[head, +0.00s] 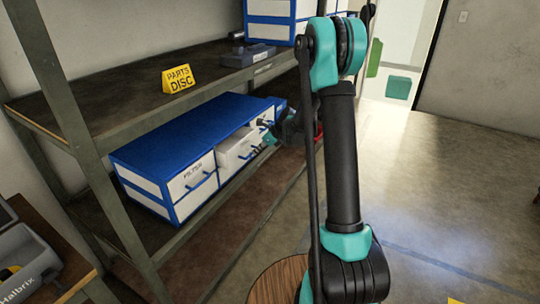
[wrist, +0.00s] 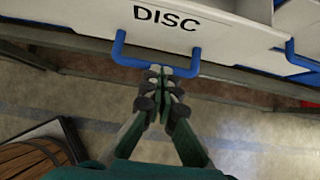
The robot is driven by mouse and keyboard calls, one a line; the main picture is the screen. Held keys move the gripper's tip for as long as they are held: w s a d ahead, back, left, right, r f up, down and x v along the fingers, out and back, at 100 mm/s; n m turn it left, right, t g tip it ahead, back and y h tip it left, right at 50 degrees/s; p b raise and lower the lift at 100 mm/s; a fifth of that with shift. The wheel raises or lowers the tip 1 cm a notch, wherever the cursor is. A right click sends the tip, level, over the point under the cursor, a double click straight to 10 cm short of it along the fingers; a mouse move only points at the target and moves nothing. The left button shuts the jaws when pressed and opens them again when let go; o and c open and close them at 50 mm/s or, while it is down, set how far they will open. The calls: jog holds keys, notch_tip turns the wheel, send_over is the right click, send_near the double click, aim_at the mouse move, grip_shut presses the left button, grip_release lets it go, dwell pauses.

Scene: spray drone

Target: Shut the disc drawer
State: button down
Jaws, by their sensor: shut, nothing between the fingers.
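The disc drawer (wrist: 205,30) is white with the label DISC and a blue U-shaped handle (wrist: 188,68). In the head view a white drawer (head: 236,156) in the blue-topped cabinet (head: 190,130) stands out past its neighbour; its label is not readable there. My gripper (wrist: 160,72) is shut and empty. Its fingertips are at the middle of the blue handle in the wrist view; I cannot tell whether they touch it. In the head view my wrist covers part of the cabinet's far end and the fingertips are hard to make out.
The drawer labelled FILTER (head: 192,184) is flush at the near end. The cabinet stands on a lower shelf, under an upper shelf (head: 130,110) with a yellow PARTS DISC sign (head: 178,79). A metal post (head: 72,130) rises at the left. Open floor (head: 440,190) lies to the right.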

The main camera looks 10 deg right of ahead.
aim_at(246, 146)
jog(key=shift+w+a, duration=0.6)
jog(key=shift+a, duration=0.25)
jog(key=shift+w+a, duration=0.6)
jog(key=shift+a, duration=0.2)
jog(key=shift+w+a, duration=0.6)
jog(key=shift+a, duration=0.25)
jog(key=shift+d, duration=0.1)
